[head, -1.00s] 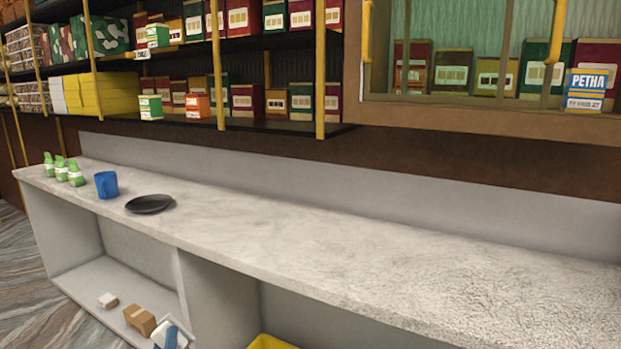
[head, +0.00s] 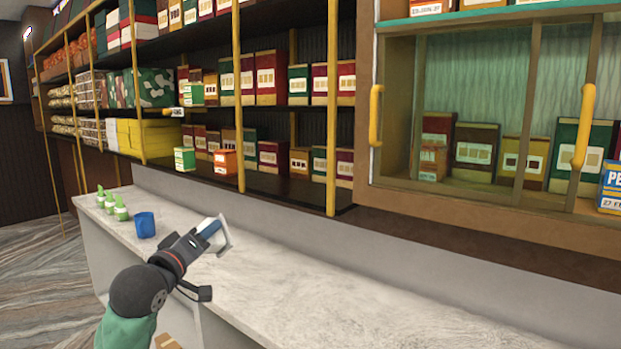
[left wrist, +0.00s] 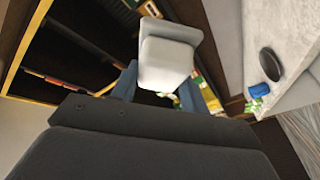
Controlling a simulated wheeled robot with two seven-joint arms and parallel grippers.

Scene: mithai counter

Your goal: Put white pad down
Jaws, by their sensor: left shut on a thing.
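My left gripper (head: 204,238) reaches in from the lower left and is held up above the counter (head: 290,300). It is shut on the white pad (head: 222,238), a pale block with a blue part beside it. The pad also shows in the left wrist view (left wrist: 166,62), between the two fingers (left wrist: 158,92), clear of any surface. My right gripper is not in view.
The counter's middle and right are clear. Stocked shelves (head: 275,190) rise behind.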

